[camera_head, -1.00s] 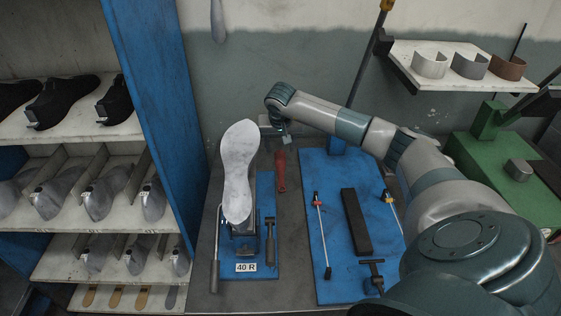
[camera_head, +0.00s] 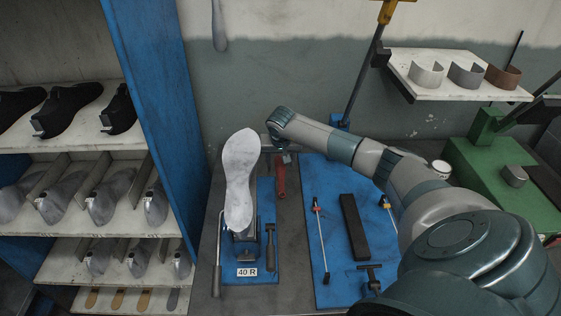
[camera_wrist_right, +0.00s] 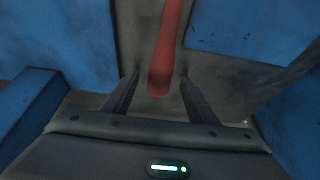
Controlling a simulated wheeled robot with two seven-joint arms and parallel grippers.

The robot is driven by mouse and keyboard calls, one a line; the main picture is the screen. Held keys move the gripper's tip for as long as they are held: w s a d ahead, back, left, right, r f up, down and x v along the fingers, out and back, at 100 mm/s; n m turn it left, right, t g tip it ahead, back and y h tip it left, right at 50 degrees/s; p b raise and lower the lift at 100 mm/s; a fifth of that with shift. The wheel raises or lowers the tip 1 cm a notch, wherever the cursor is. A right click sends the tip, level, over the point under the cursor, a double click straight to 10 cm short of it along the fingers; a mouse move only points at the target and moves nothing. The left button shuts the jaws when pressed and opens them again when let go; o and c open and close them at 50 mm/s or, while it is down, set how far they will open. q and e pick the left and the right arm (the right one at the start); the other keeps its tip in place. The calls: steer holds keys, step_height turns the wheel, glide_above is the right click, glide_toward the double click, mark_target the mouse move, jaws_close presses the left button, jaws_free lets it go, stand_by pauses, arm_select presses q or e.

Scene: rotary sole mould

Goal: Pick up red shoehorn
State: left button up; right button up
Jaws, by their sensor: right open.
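The red shoehorn (camera_head: 280,178) lies on the grey bench top in the gap between two blue boards. In the right wrist view the red shoehorn (camera_wrist_right: 164,60) runs down from the top edge, its rounded end between the two fingers. My right gripper (camera_head: 281,158) is above the shoehorn's far end; in the wrist view the right gripper (camera_wrist_right: 157,90) is open, with a finger on each side and a gap to the red piece. Whether it is at the shoehorn's height I cannot tell. My left gripper is not in view.
A white sole form (camera_head: 240,180) stands on the left blue board (camera_head: 265,210), beside the shoehorn. The right blue board (camera_head: 335,255) carries a dark bar (camera_head: 354,226) and clamps. A shelf of shoes (camera_head: 75,145) stands left; a green machine (camera_head: 500,180) stands right.

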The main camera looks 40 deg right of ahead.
stand_by(0.4)
steer(key=c, duration=1.2)
